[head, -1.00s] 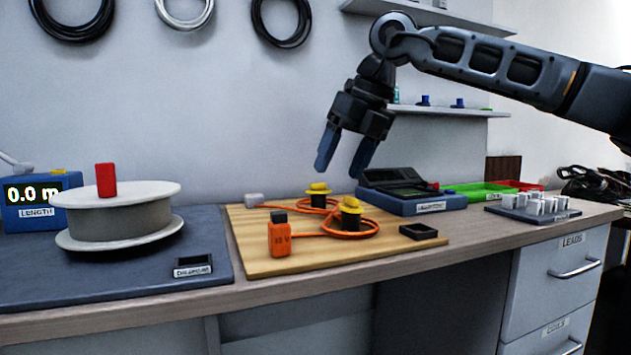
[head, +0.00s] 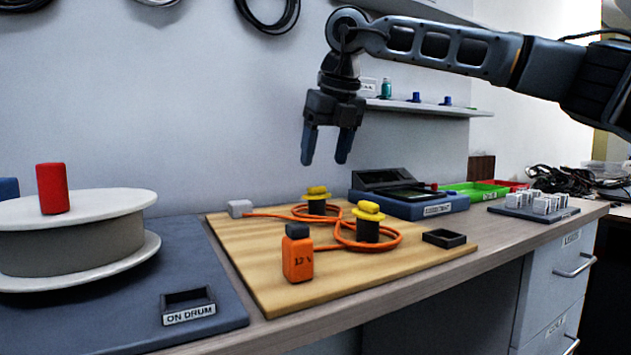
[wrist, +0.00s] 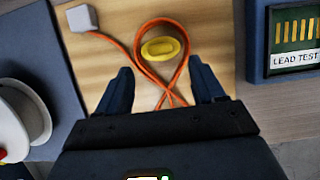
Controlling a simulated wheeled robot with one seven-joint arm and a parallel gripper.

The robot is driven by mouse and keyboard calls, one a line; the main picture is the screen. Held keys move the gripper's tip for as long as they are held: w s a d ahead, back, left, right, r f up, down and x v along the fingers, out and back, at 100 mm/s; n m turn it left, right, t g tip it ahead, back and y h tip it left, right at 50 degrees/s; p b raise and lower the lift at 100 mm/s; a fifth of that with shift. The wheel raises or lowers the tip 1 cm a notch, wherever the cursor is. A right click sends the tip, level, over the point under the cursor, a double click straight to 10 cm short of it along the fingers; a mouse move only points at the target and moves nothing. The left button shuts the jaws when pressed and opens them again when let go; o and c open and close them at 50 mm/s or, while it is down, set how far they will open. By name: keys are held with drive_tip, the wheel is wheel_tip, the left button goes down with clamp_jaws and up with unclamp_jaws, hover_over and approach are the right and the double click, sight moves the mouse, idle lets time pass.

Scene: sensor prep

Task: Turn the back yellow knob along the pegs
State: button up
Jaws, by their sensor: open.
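The back yellow knob (head: 317,193) tops a dark peg (head: 316,207) on the wooden board (head: 265,280). The front yellow knob (head: 369,207) tops a second dark peg (head: 367,230) nearer the board's front. An orange cable (head: 340,243) loops around the pegs. My gripper (head: 326,162) is open and empty, pointing down above the back knob, clear of it. In the wrist view one yellow knob (wrist: 160,49) shows ahead of and between my spread fingers (wrist: 160,88), its long side roughly across the picture. The other knob is not seen in the wrist view.
An orange block (head: 298,258) with a dark top stands at the board's front, and a grey plug (head: 240,208) lies at its back left. A blue lead tester (head: 410,203) stands right of the board, a white drum (head: 75,235) left. A black tray (head: 444,238) sits at the board's right.

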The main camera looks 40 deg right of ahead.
sight(318, 187)
drive_tip(key=b+x, duration=0.1)
drive_tip(key=x, duration=0.5)
drive_tip(key=shift+f, duration=0.1)
drive_tip(key=c, duration=1.1)
